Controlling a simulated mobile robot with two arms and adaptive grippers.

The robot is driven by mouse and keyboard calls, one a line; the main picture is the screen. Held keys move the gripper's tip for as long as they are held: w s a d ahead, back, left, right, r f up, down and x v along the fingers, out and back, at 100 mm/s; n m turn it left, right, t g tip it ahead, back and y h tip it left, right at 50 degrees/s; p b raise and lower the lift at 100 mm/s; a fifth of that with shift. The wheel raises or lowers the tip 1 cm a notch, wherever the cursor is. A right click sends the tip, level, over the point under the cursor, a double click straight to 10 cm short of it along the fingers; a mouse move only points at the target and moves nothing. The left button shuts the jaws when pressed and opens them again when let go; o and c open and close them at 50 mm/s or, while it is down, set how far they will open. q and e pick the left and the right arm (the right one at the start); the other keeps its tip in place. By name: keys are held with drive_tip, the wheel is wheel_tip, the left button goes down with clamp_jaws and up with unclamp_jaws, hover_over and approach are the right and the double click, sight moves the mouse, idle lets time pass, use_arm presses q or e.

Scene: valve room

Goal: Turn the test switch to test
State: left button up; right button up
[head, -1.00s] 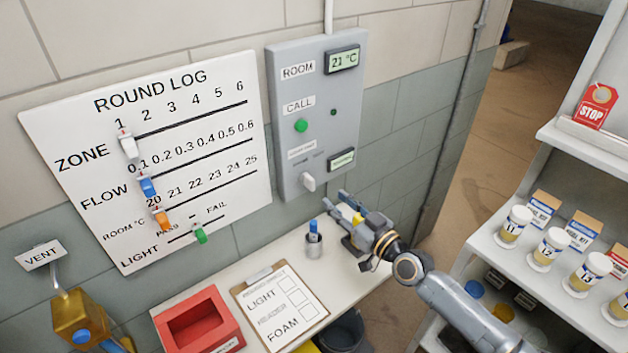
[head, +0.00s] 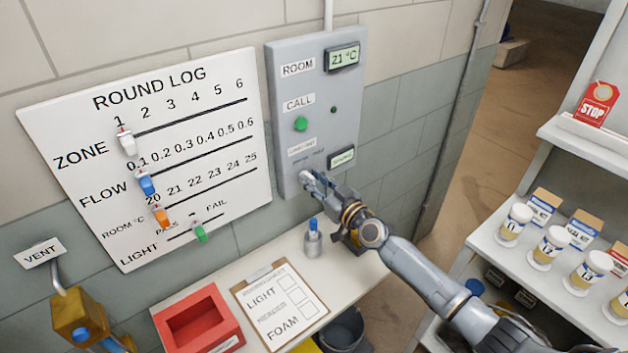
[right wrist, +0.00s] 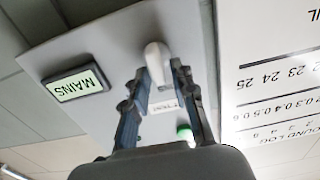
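The test switch is a white lever handle (head: 305,178) low on the grey wall panel (head: 348,108). My right gripper (head: 314,181) is at the handle, and its fingers partly cover it. In the right wrist view, which is upside down, the handle (right wrist: 157,65) stands between the two fingertips (right wrist: 162,72). The fingers are apart, one on each side; whether they touch the handle I cannot tell. The small display (right wrist: 76,84) beside the switch reads MAINS. It also shows in the head view (head: 342,157), too small to read. My left gripper is not in view.
A green button (head: 300,124) sits above the switch. Below the panel, a shelf holds a metal cup (head: 313,246) with a blue-topped item, a clipboard (head: 280,304) and a red tray (head: 236,325). The round log board (head: 215,125) hangs at left. Shelves with jars stand at right.

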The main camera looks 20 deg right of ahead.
clamp_jaws()
drive_tip(key=shift+m, duration=0.4)
drive_tip(key=m, duration=0.2)
drive_tip(key=m+b, duration=0.2)
drive_tip(key=m, duration=0.1)
drive_tip(key=shift+w+d+f+m, duration=0.1)
drive_tip(key=shift+d+f+m, duration=0.05)
drive_tip(key=shift+d+m, duration=0.2)
drive_tip(key=m, duration=0.1)
drive_tip(key=m+b, duration=0.1)
drive_tip(key=m, duration=0.3)
drive_tip(key=shift+w+d+f, duration=0.1)
drive_tip(key=shift+d+f, duration=0.1)
drive_tip(key=shift+d, duration=0.05)
drive_tip(key=shift+m, duration=0.35)
drive_tip(key=shift+o, duration=1.9)
unclamp_jaws()
